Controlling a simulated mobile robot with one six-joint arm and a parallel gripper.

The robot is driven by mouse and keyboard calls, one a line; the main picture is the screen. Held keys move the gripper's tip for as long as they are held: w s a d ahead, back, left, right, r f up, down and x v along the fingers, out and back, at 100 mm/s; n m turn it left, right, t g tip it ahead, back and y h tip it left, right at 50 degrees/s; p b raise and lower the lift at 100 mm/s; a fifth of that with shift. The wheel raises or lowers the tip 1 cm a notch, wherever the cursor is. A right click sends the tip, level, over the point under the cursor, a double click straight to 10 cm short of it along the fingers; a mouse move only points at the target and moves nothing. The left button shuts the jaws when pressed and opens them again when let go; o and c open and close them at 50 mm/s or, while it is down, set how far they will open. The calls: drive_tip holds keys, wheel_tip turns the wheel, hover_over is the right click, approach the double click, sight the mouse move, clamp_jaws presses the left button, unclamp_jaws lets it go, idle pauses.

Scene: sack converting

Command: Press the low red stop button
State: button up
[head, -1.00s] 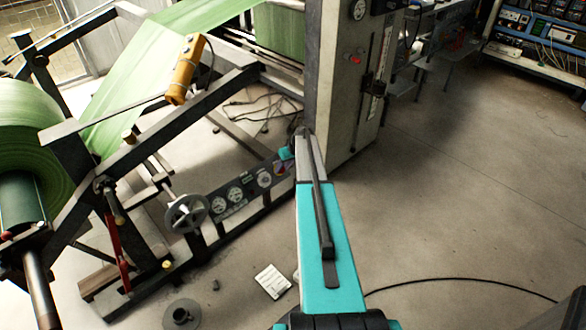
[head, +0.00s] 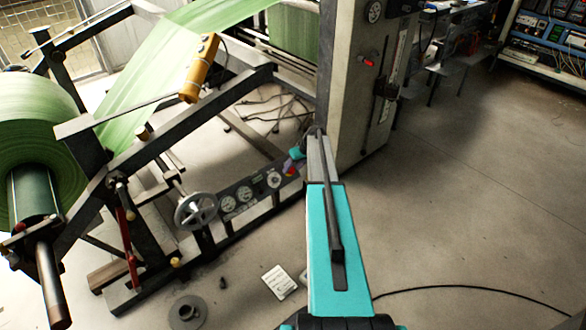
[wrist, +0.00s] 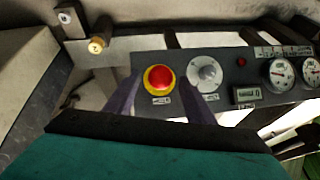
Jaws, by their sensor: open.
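The red stop button (wrist: 160,78) is a round red cap on a yellow ring, set low on a dark control panel (wrist: 150,106) in the wrist view. My gripper (wrist: 159,85) is open and empty, with one purple finger to each side of the button in the picture. I cannot tell how far the fingertips are from the panel, and no contact shows. In the head view the panel (head: 257,206) runs along the machine's low front rail.
Beside the button are a grey knob (wrist: 205,73), a small red lamp (wrist: 241,62) and dial gauges (wrist: 281,72). A handwheel (head: 196,211) stands left of the panel. A tall grey cabinet (head: 345,100) rises just right of my gripper. Open floor lies to the right.

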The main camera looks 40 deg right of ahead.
drive_tip(key=p+v, duration=0.2)
drive_tip(key=v, duration=1)
drive_tip(key=shift+r, duration=0.4)
drive_tip(key=w+a+f+n+g+y+p, duration=0.1)
drive_tip(key=w+a+f+p, duration=0.15)
drive_tip(key=a, duration=0.75)
drive_tip(key=w+a+f+n+g+y+p, duration=0.1)
drive_tip(key=a+f+p, duration=0.15)
drive_tip(key=a, duration=0.65)
drive_tip(key=s+a+f+n+g+p, duration=0.1)
drive_tip(key=s+a+f+p, duration=0.2)
drive_tip(key=a, duration=0.6)
drive_tip(key=s+a+f+n+g+p, duration=0.1)
drive_tip(key=s+a+g+p, duration=0.15)
drive_tip(key=s+a, duration=0.5)
drive_tip(key=s+a+f+n+g+h+p, duration=0.1)
drive_tip(key=s+a+p, duration=0.2)
drive_tip(key=s+a, duration=0.55)
drive_tip(key=s+a+f+g+p, duration=0.1)
drive_tip(key=s+a+g+p, duration=0.1)
drive_tip(key=s+a, duration=0.6)
drive_tip(key=s+r+m+g+h+p, duration=0.1)
drive_tip(key=s+r, duration=0.1)
drive_tip(key=s, duration=0.6)
drive_tip(key=s+d+r+m+h+p, duration=0.1)
drive_tip(key=s+m, duration=0.1)
drive_tip(key=s, duration=0.6)
drive_tip(key=shift+s+d+r+g+h, duration=0.3)
drive_tip(key=shift+s+d+r+g, duration=0.05)
drive_tip(key=shift+s+r, duration=0.05)
